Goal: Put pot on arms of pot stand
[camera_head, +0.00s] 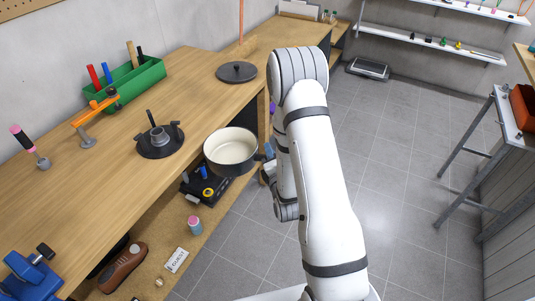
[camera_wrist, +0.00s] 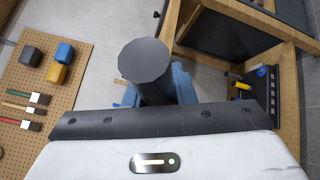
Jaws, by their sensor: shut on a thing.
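The pot (camera_head: 231,152) is dark outside and cream inside. In the head view it hangs upright, or nearly so, by the front edge of the wooden bench. My gripper (camera_head: 268,160) is at its right side, partly hidden by my arm. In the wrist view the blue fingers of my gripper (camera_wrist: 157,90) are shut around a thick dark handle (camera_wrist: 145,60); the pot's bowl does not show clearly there. The pot stand (camera_head: 160,143), a black round base with short upright arms, stands on the bench to the left of the pot. Its arms are empty.
A dark lid (camera_head: 237,72) lies on the bench behind. A green tool box (camera_head: 132,84), an orange clamp-like tool (camera_head: 95,110) and a blue vise (camera_head: 33,276) are also on the bench. Below is a shelf with a black tray (camera_head: 205,190). Bench top around the stand is clear.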

